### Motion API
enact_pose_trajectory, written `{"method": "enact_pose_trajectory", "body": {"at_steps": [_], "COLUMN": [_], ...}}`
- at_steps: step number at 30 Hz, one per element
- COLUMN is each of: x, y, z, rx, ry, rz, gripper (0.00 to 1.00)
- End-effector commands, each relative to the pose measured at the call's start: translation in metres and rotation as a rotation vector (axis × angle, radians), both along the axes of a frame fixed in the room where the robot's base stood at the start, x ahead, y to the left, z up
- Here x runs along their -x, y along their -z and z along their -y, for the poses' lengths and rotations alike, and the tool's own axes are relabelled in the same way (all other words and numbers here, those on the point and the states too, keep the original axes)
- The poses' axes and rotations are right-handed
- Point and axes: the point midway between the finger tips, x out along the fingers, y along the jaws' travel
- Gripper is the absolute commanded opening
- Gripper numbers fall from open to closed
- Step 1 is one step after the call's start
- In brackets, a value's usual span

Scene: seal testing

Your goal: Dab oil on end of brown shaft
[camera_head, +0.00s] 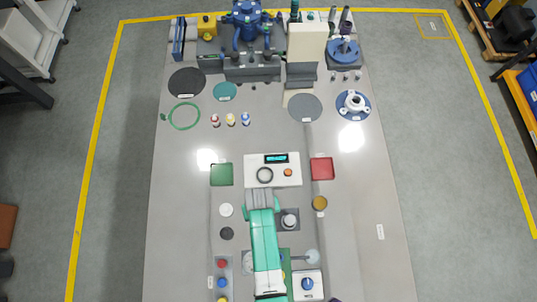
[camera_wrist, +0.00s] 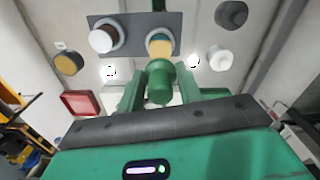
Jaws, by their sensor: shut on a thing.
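My gripper (camera_wrist: 160,95) is shut on a green cylindrical piece (camera_wrist: 159,84) in the wrist view. A tan part (camera_wrist: 160,45) lies just beyond this piece, in line with it, at a ringed spot on a dark plate (camera_wrist: 134,24). I cannot tell whether the tan part belongs to the held piece or touches it. Beside it on the same plate stands a short shaft (camera_wrist: 102,40) with a pale end and dark brown side. In the head view my green arm covers the fingertips and half of that plate (camera_head: 282,212); the pale end (camera_head: 289,221) shows to its right.
A white device with a display (camera_head: 272,169) stands behind, between a green tray (camera_head: 221,175) and a red tray (camera_head: 321,168). An amber disc (camera_head: 319,203) is right; white (camera_head: 226,210) and black (camera_head: 227,233) discs are left. A knobbed box (camera_head: 308,285) stands right of my arm.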

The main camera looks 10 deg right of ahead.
Motion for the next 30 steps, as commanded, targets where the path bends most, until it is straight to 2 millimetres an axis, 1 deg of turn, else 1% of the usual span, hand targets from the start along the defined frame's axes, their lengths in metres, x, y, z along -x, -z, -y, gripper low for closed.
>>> {"method": "enact_pose_trajectory", "body": {"at_steps": [10, 12, 14, 18, 21, 24, 30], "x": [0.0, 0.0, 0.002, 0.012, 0.021, 0.026, 0.027], "y": [0.0, 0.0, -0.002, -0.006, -0.008, -0.009, -0.007], "z": [0.0, 0.004, 0.015, 0.058, 0.083, 0.097, 0.099], "rx": [0.0, 0.0, 0.0, 0.0, 0.0, 0.0, 0.0], "ry": [0.0, 0.002, 0.005, 0.01, 0.006, 0.004, -0.001], "rz": [0.0, 0.0, 0.0, 0.001, 0.0, 0.0, 0.0], "gripper": [0.17, 0.17, 0.17, 0.17, 0.17, 0.17, 0.17]}}
